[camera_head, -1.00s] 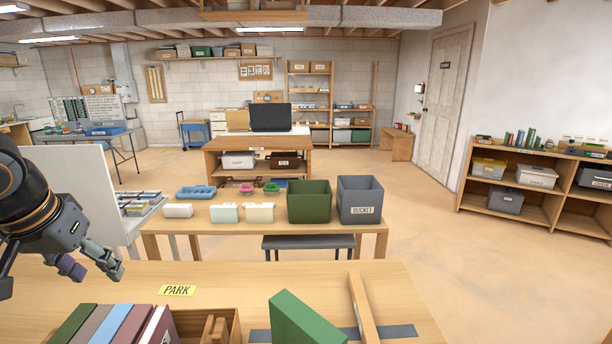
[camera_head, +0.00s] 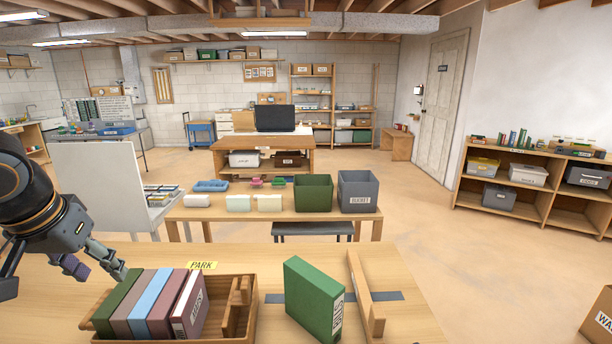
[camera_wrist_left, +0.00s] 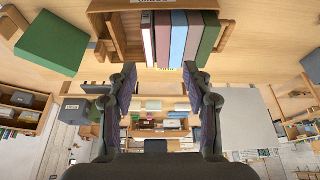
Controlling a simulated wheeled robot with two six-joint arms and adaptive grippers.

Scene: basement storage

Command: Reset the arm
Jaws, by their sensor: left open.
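My left gripper (camera_head: 98,270) is at the left in the head view, above the near table and just behind the left end of the wooden book box (camera_head: 243,318). In the left wrist view its two fingers (camera_wrist_left: 165,100) are spread apart with nothing between them. Several upright books stand in the box, among them a green one (camera_head: 118,300), a blue one (camera_head: 153,300) and a white-spined maroon one (camera_head: 192,305). The gripper appears apart from them. My right gripper does not show.
A green binder (camera_head: 313,298) stands upright on the table (camera_head: 410,325), next to a wooden divider (camera_head: 362,295). A yellow PARK label (camera_head: 203,265) lies behind the box. A second table farther back holds a green bin (camera_head: 313,193) and a grey bucket (camera_head: 358,191). Open floor lies to the right.

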